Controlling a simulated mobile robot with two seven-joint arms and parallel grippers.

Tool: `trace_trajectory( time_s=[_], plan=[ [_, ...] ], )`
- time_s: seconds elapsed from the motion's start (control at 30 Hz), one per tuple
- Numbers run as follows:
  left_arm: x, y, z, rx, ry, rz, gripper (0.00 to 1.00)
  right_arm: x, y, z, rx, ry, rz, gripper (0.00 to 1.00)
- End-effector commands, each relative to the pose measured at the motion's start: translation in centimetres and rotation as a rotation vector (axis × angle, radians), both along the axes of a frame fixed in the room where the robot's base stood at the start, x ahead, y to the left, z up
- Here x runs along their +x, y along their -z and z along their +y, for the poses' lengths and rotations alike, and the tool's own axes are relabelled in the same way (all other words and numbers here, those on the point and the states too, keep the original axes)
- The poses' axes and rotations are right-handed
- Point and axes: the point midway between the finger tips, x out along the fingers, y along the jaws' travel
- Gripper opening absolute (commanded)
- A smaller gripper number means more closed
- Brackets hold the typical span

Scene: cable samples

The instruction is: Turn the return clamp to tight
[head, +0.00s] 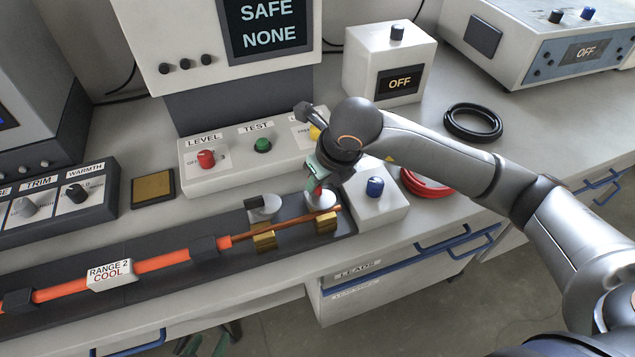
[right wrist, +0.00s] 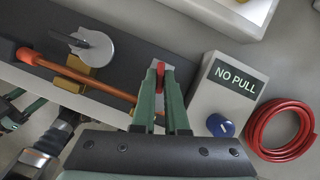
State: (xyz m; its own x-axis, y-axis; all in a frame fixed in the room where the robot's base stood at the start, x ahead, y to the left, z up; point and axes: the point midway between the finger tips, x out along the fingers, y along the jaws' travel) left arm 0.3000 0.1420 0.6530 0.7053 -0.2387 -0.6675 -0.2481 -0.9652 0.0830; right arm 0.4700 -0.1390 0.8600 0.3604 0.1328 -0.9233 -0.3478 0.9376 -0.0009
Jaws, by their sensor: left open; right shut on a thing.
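Two clamps with round grey discs stand at the right end of the dark bench fixture; no label tells which is the return clamp. The right clamp (head: 320,199) has a red lever (right wrist: 160,74), and my right gripper (head: 316,180) is shut on it. The left clamp (head: 265,207) has a dark lever; it also shows in the right wrist view (right wrist: 97,46). An orange cable (head: 165,262) with a bare copper end lies along the fixture by the brass blocks (head: 264,241). My left gripper (head: 210,346) is open and empty, low in front of the bench, partly hidden.
A white box with a blue knob (head: 375,187), marked NO PULL, stands right of the clamps. The LEVEL and TEST panel (head: 215,180) is behind. Red (head: 428,184) and black (head: 473,122) cable coils lie right. The screen (head: 268,25) reads SAFE NONE.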

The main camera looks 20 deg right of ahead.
Motion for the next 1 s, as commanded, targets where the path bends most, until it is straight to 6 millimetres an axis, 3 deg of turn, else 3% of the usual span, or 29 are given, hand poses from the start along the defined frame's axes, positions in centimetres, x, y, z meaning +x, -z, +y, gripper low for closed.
trace_trajectory(
  time_s=[0.43, 1.0],
  plan=[
    [0.31, 0.83, -0.64, -0.005, 0.017, 0.001, 0.57, -0.03, 0.03, 0.20, 0.001, 0.277, 0.000, 0.00],
    [0.60, 0.72, -0.81, -0.006, 0.021, -0.003, 0.57, -0.07, 0.00, 0.19, -0.001, 0.339, 0.003, 0.00]
  ],
)
